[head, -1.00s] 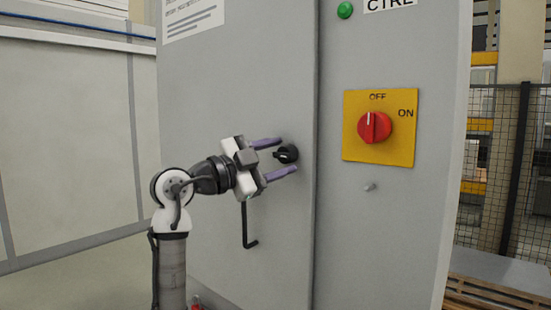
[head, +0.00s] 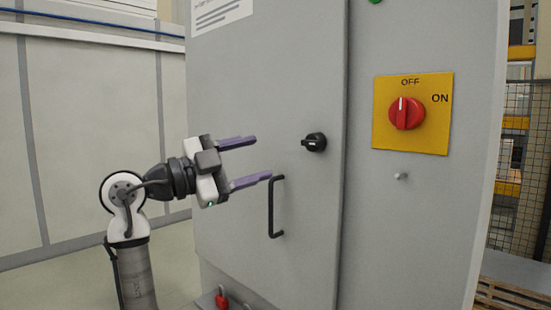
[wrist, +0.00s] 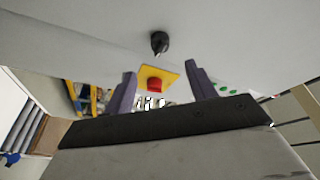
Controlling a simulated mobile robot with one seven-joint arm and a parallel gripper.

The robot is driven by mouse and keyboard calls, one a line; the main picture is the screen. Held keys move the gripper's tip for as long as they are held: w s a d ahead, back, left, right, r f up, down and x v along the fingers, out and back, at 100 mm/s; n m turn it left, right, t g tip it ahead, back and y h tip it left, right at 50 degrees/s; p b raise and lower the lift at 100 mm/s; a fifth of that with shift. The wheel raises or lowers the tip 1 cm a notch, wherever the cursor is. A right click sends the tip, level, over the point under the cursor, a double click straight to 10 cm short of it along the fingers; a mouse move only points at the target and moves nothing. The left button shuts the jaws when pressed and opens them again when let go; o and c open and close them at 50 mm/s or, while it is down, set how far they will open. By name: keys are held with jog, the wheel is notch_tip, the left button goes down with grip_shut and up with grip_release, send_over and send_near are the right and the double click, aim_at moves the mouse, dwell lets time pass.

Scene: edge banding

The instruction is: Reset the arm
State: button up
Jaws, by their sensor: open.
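My gripper (head: 262,160) is open and empty, with two purple fingers apart. It is in front of the grey cabinet door (head: 265,85), to the left of the small black knob (head: 314,142) and touching nothing that I can see. My arm is bent, its elbow at the left of the head view. In the wrist view my gripper (wrist: 160,82) shows both purple fingers spread, with the black knob (wrist: 159,42) beyond them.
A black door handle (head: 273,207) is below the knob. A red rotary switch (head: 406,113) on a yellow plate (head: 436,133) points to OFF. A small peg (head: 401,176) sticks out below it. A red padlock-like item (head: 222,301) is low on the cabinet. Free floor lies at left.

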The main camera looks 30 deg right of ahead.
jog(key=shift+a+f, duration=0.1)
jog(key=shift+a, duration=0.85)
